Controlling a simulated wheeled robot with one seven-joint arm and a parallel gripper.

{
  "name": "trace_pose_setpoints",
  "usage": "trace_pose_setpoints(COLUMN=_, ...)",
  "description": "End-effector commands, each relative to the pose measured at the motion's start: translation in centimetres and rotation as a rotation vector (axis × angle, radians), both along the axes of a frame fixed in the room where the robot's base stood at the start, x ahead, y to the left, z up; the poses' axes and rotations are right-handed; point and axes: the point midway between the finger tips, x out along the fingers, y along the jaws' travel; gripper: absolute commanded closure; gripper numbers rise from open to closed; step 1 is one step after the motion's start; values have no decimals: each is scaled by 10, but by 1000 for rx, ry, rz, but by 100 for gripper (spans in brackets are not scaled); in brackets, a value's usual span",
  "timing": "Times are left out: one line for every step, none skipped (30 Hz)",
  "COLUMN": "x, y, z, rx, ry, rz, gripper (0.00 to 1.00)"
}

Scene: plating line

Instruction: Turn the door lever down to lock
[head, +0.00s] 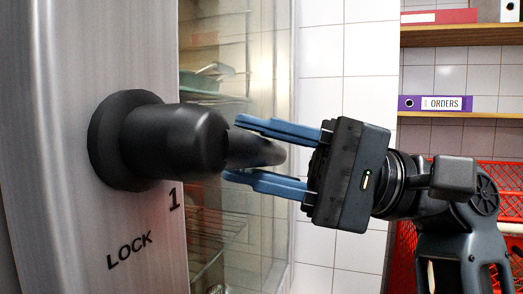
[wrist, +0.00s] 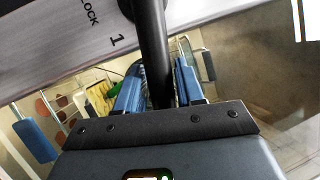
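The black door lever (head: 178,140) sticks out from a round black base on the brushed-metal door frame and points right, about level. The word LOCK (head: 130,250) and a "1" are printed below it. The lever also shows in the wrist view (wrist: 154,45), running down between the fingers. My gripper (head: 236,149) is at the lever's free end, one blue finger above and one below. The fingers look open, with slim gaps to the lever; contact is not clear. In the wrist view, part of the lever is hidden behind the gripper body.
Behind the lever is a glass door (head: 265,80) with wire shelves inside. At right, wooden shelves hold a purple ORDERS binder (head: 435,103) and other binders. Red crates (head: 490,175) stand below them, behind my arm. A white tiled wall is behind.

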Motion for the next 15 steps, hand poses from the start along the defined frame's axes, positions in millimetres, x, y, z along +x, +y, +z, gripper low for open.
trace_pose_setpoints(x=0, y=0, z=0, rx=0, ry=0, rz=0, gripper=68)
trace_pose_setpoints(x=0, y=0, z=0, rx=0, ry=0, rz=0, gripper=71)
trace_pose_setpoints(x=0, y=0, z=0, rx=0, ry=0, rz=0, gripper=75)
trace_pose_setpoints(x=0, y=0, z=0, rx=0, ry=0, rz=0, gripper=77)
trace_pose_setpoints(x=0, y=0, z=0, rx=0, ry=0, rz=0, gripper=80)
trace_pose_setpoints(x=0, y=0, z=0, rx=0, ry=0, rz=0, gripper=84)
trace_pose_setpoints(x=0, y=0, z=0, rx=0, ry=0, rz=0, gripper=87)
trace_pose_setpoints(x=0, y=0, z=0, rx=0, ry=0, rz=0, gripper=90)
trace_pose_setpoints(x=0, y=0, z=0, rx=0, ry=0, rz=0, gripper=94)
trace_pose_setpoints(x=0, y=0, z=0, rx=0, ry=0, rz=0, gripper=97)
trace_pose_setpoints(x=0, y=0, z=0, rx=0, ry=0, rz=0, gripper=99)
trace_pose_setpoints(x=0, y=0, z=0, rx=0, ry=0, rz=0, gripper=100)
trace_pose_setpoints(x=0, y=0, z=0, rx=0, ry=0, rz=0, gripper=100)
trace_pose_setpoints(x=0, y=0, z=0, rx=0, ry=0, rz=0, gripper=100)
trace_pose_setpoints(x=0, y=0, z=0, rx=0, ry=0, rz=0, gripper=100)
